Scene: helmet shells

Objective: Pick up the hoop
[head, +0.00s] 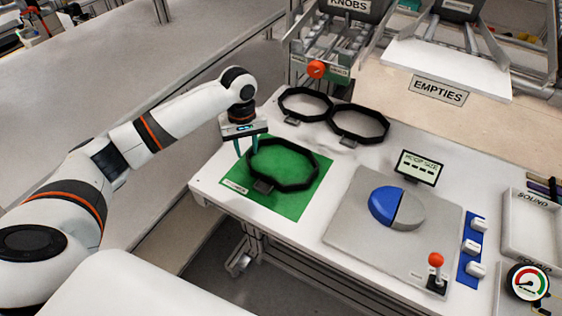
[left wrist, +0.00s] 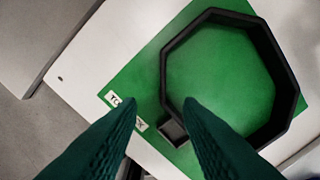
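A black octagonal hoop (head: 290,187) with a small tab lies on a green mat (head: 297,209) on the white table. My left gripper (head: 247,152) is over the hoop's left side, pointing down. In the left wrist view the two dark green fingers (left wrist: 159,104) are apart with nothing gripped. The near-left rim of the hoop (left wrist: 164,75) runs close to the gap between the fingertips, by the tab. I cannot tell whether the fingers touch the hoop. My right gripper is not in view.
Two more black octagonal hoops (head: 305,103) (head: 359,123) lie behind the mat. A grey board with a blue and grey disc (head: 397,207), a red-knobbed lever (head: 436,261) and a small display (head: 419,167) stand to the right. Racks rise at the back.

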